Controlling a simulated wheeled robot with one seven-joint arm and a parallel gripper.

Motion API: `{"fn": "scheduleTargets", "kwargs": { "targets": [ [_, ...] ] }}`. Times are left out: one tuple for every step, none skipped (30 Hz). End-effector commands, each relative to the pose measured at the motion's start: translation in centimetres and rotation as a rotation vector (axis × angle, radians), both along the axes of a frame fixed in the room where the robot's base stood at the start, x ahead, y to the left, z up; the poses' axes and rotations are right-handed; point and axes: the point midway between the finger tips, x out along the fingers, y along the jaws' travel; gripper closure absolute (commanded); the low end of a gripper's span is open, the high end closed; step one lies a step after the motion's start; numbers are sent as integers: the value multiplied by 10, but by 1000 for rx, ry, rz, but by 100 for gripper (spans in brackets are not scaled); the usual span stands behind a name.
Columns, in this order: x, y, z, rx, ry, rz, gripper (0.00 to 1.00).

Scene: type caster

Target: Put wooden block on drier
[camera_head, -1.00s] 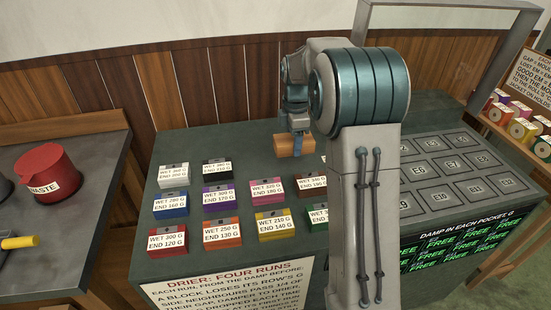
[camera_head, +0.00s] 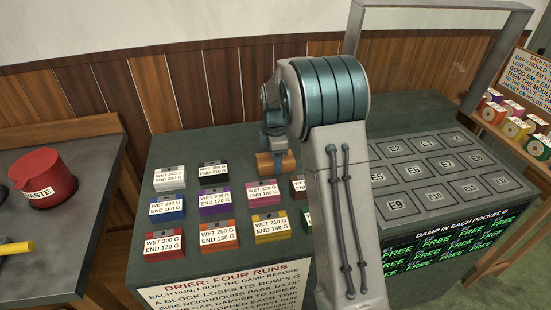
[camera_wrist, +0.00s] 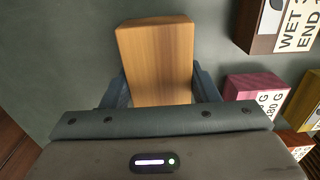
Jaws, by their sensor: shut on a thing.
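The wooden block (camera_head: 268,166) is a plain tan box held in my gripper (camera_head: 276,150), behind the pink block and right of the black block. In the wrist view the block (camera_wrist: 155,55) sits between the two fingers of my gripper (camera_wrist: 162,88), which close on its sides. Its height over the green table is hard to tell. The drier seems to be the grey plate of numbered pockets (camera_head: 448,166), marked E2 to E12 where readable, to the right. My arm hides its left part. The pockets in sight look empty.
Several coloured labelled blocks, such as the pink one (camera_head: 263,192) and the red one (camera_head: 164,246), stand in rows on the green table's left half. A metal frame (camera_head: 440,12) rises at the back. A red waste bin (camera_head: 45,180) stands on the left table.

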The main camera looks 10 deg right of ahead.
Motion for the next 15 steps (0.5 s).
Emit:
{"fn": "scheduleTargets", "kwargs": {
  "targets": [
    [0, 0, -1, 0, 0, 0, 40],
    [0, 0, -1, 0, 0, 0, 32],
    [0, 0, -1, 0, 0, 0, 24],
    [0, 0, -1, 0, 1, 0, 24],
    [0, 0, -1, 0, 1, 0, 24],
    [0, 0, -1, 0, 1, 0, 24],
    [0, 0, -1, 0, 1, 0, 24],
    [0, 0, -1, 0, 1, 0, 24],
    [0, 0, -1, 0, 1, 0, 24],
    [0, 0, -1, 0, 1, 0, 24],
    [0, 0, 0, 0, 0, 0, 24],
    [0, 0, 1, 0, 0, 0, 24],
    [0, 0, 3, 0, 0, 0, 24],
    [0, 0, 5, 0, 0, 0, 24],
    [0, 0, 8, 0, -1, 0, 24]
  ]
}}
